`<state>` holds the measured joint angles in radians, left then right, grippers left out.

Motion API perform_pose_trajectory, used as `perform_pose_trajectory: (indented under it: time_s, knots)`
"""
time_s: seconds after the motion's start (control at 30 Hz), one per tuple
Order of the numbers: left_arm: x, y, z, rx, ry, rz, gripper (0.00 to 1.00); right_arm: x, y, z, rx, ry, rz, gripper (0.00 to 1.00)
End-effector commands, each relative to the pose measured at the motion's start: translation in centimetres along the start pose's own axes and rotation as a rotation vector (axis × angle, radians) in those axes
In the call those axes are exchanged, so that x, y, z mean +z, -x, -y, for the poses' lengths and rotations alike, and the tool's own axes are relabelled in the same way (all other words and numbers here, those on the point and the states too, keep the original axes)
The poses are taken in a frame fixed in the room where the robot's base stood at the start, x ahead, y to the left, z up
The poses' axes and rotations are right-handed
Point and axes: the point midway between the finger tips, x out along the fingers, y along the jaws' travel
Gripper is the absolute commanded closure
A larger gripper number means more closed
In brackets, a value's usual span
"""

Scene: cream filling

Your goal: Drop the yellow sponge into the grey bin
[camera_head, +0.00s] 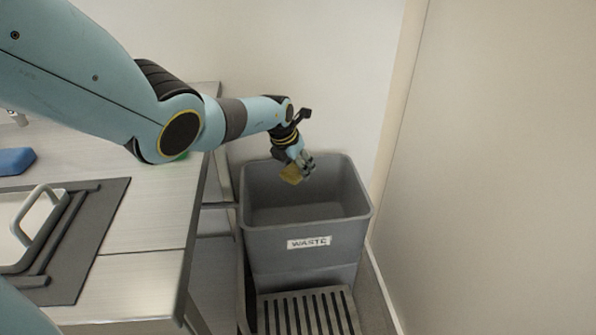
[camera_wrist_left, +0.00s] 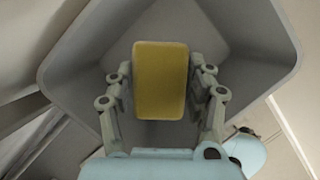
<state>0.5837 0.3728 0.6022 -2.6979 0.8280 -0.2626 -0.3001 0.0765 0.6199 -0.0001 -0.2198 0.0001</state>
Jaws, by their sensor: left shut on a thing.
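The yellow sponge (camera_head: 291,174) is held between the fingers of my left gripper (camera_head: 303,165), over the back left part of the grey bin. The grey bin (camera_head: 305,241) has a white label reading WASTE on its front. In the left wrist view the sponge (camera_wrist_left: 160,80) is upright between the two fingers of the left gripper (camera_wrist_left: 160,90), with the inside of the bin (camera_wrist_left: 258,30) behind it. The left gripper is shut on the sponge. The bin floor is partly hidden by its front wall. My right gripper is not in view.
A metal-topped counter (camera_head: 150,222) stands left of the bin. A slatted grey step (camera_head: 307,312) is in front of the bin. Walls stand behind and right.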

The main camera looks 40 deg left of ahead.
Motion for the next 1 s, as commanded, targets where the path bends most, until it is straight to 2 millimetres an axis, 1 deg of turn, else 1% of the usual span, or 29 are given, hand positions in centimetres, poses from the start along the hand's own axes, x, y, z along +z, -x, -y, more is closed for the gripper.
perform_pose_trajectory:
  time_s: [0.03, 0.23, 0.37, 0.6, 0.63, 0.8, 1.0]
  knots:
    - [-0.5, -1.1, 0.0, 0.0, 0.0, -0.002, 0.77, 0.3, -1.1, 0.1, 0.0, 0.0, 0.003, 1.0]
    - [-1.4, -3.4, 0.0, -0.001, 0.0, -0.001, 0.77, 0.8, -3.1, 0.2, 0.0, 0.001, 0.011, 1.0]
    - [-1.6, -3.9, 0.0, -0.001, 0.0, 0.0, 0.77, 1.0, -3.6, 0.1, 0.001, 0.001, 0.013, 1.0]
    - [-1.5, -3.7, 0.0, -0.001, -0.001, 0.001, 0.77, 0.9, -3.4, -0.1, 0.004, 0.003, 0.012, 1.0]
    - [-1.5, -3.7, 0.0, -0.001, -0.001, 0.001, 0.43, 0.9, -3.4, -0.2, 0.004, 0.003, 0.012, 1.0]
    - [-1.5, -3.8, 0.0, -0.001, -0.001, 0.001, 0.2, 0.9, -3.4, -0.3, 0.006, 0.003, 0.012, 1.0]
    - [-1.6, -3.8, 0.0, -0.001, -0.001, 0.0, 0.19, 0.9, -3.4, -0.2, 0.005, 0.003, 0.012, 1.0]
